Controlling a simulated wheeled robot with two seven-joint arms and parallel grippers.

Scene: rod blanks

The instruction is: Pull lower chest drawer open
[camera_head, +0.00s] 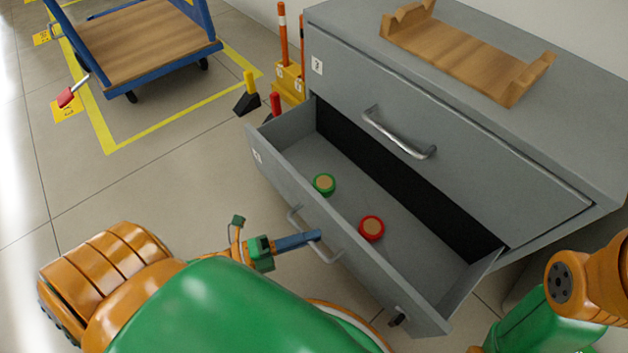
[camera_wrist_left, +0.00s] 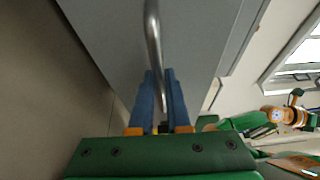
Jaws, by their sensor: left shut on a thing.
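The grey chest's lower drawer (camera_head: 400,268) stands well open in the head view, with its inside showing. Its metal bar handle (camera_head: 292,216) is on the drawer front and also shows in the left wrist view (camera_wrist_left: 152,35). My left gripper (camera_head: 312,237) has its blue fingers shut on this handle. In the left wrist view the fingers (camera_wrist_left: 163,80) close around the bar from both sides. A green-rimmed disc (camera_head: 324,184) and a red-rimmed disc (camera_head: 371,228) lie inside the drawer. My right gripper is not in view.
The upper drawer (camera_head: 450,145) is shut. A wooden cradle (camera_head: 465,58) rests on the chest top. A blue cart (camera_head: 145,45) stands on yellow floor markings at the back left.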

